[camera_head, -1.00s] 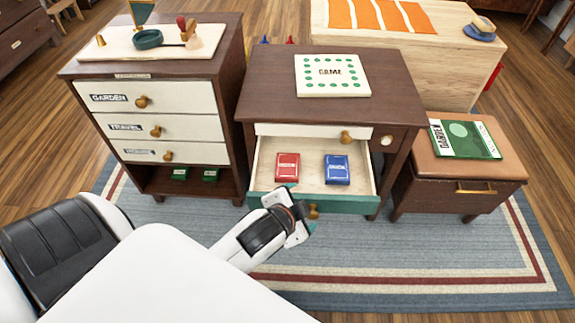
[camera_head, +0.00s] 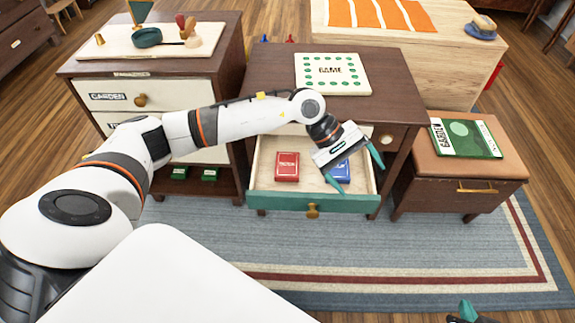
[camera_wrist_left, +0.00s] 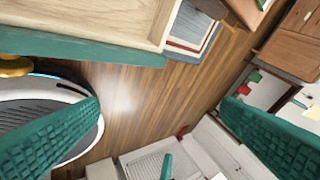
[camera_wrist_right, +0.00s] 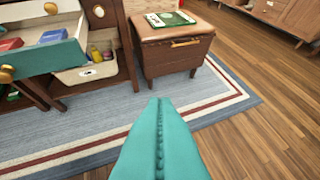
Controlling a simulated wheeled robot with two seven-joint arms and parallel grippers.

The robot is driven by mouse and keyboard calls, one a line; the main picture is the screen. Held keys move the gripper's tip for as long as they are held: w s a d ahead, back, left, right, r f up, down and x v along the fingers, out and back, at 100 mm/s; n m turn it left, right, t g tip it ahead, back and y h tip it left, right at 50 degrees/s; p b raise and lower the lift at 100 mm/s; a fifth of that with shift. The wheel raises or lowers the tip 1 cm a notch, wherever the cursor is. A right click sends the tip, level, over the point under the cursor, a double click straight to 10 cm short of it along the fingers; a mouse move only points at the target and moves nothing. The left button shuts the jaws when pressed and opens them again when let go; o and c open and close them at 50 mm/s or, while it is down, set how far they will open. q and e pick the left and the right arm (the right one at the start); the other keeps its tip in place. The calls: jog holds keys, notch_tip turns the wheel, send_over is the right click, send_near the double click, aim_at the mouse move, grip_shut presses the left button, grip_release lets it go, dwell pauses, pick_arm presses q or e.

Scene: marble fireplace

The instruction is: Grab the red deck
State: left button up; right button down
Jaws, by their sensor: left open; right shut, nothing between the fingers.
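The red deck (camera_head: 287,167) lies flat in the open drawer (camera_head: 283,202), on its left side. It also shows in the right wrist view (camera_wrist_right: 10,44). A blue deck (camera_head: 345,172) lies to its right, partly hidden by my left gripper. My left gripper (camera_head: 360,178) is open and empty, above the drawer's right side, to the right of the red deck. In the left wrist view its fingers (camera_wrist_left: 160,130) are wide apart, with the drawer's edge at the top left. My right gripper (camera_head: 468,313) is shut and empty, low at the bottom right, away from the drawer.
A game board (camera_head: 332,74) lies on the desk top. A labelled cabinet (camera_head: 115,70) stands left, partly behind my left arm. A padded stool (camera_head: 480,155) with a green box (camera_head: 464,138) stands right. The rug (camera_head: 400,250) before the drawer is clear.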

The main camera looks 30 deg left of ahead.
pick_arm(q)
jog(key=w+a+m+y, duration=0.2)
jog(key=a+y, duration=0.4)
jog(key=a, duration=0.7)
jog(key=m+g+y, duration=0.1)
jog(key=y, duration=0.2)
send_over(287, 164)
notch_tip(287, 164, down, 6)
jog(key=shift+a+r+b, duration=0.15)
jog(key=shift+b, duration=0.7)
jog(key=shift+f, duration=0.55)
jog(key=f+b, duration=0.2)
jog(key=f, duration=0.2)
jog(key=shift+d+f, duration=0.15)
jog(key=shift+d, duration=0.05)
jog(key=shift+f, duration=0.2)
jog(key=c, duration=1.1)
pick_arm(e)
jog(key=w+a+r+t+y, duration=0.1)
jog(key=w+r+t, duration=0.1)
jog(key=r+t, duration=0.3)
jog(key=w+a+r+t+y, duration=0.2)
jog(key=r+t, duration=0.4)
jog(key=r, duration=0.3)
jog(key=shift+a+r, duration=0.2)
jog(key=shift+r, duration=0.15)
